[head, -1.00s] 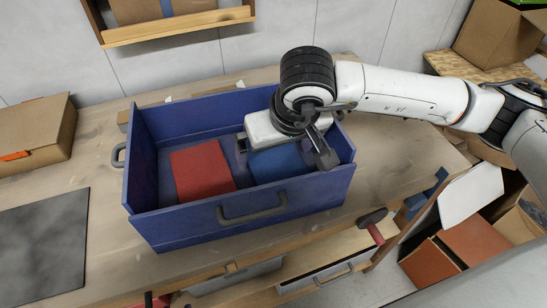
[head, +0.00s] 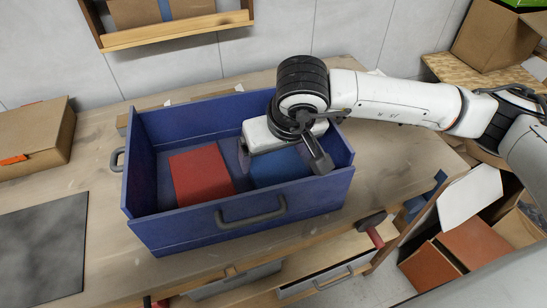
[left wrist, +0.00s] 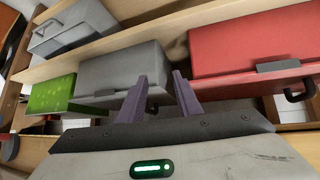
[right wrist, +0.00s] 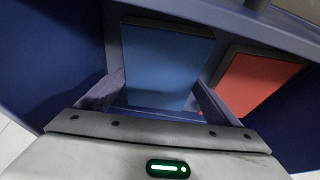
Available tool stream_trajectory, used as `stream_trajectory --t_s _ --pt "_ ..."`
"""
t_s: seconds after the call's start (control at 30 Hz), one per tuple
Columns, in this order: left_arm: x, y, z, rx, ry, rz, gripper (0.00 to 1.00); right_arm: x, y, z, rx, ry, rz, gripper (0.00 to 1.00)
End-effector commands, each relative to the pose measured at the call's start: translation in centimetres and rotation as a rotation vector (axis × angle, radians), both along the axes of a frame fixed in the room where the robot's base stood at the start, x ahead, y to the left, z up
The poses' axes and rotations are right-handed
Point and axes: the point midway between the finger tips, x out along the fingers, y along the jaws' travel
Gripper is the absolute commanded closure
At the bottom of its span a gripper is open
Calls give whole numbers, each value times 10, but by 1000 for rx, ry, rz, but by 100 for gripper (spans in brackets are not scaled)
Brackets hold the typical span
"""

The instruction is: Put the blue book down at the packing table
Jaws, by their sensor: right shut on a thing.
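The blue book (head: 280,168) lies in the right part of a blue crate (head: 200,230) on the table (head: 100,235). My right gripper (head: 283,158) reaches down into the crate and is shut on the book; in the right wrist view the book (right wrist: 165,65) sits between its two fingers (right wrist: 155,95). The gripper hides part of the book in the head view. My left gripper (left wrist: 162,78) shows only in the left wrist view, its fingers apart with nothing between them, facing a shelf of cases.
A red book (head: 201,175) lies left of the blue one in the crate. A cardboard box (head: 35,140) and a dark mat (head: 40,245) are on the table at left. The left wrist view shows a grey case (left wrist: 120,70), a red case (left wrist: 250,45) and a green box (left wrist: 52,96).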

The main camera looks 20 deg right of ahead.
Motion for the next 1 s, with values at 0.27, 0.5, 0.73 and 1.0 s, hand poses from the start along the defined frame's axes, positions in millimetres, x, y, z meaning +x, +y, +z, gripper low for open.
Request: stream_trajectory --t_s 0.27,0.5,0.73,1.0 --pt "0 0 -2 1 2 -1 69 2 1 57 2 -10 1 46" --pt "0 0 -1 2 2 -2 69 1 1 92 2 -6 2 46" --pt "0 0 7 2 1 -1 69 1 1 113 2 -4 1 46" --pt "0 0 18 0 -1 -2 69 1 1 135 1 -4 0 46"
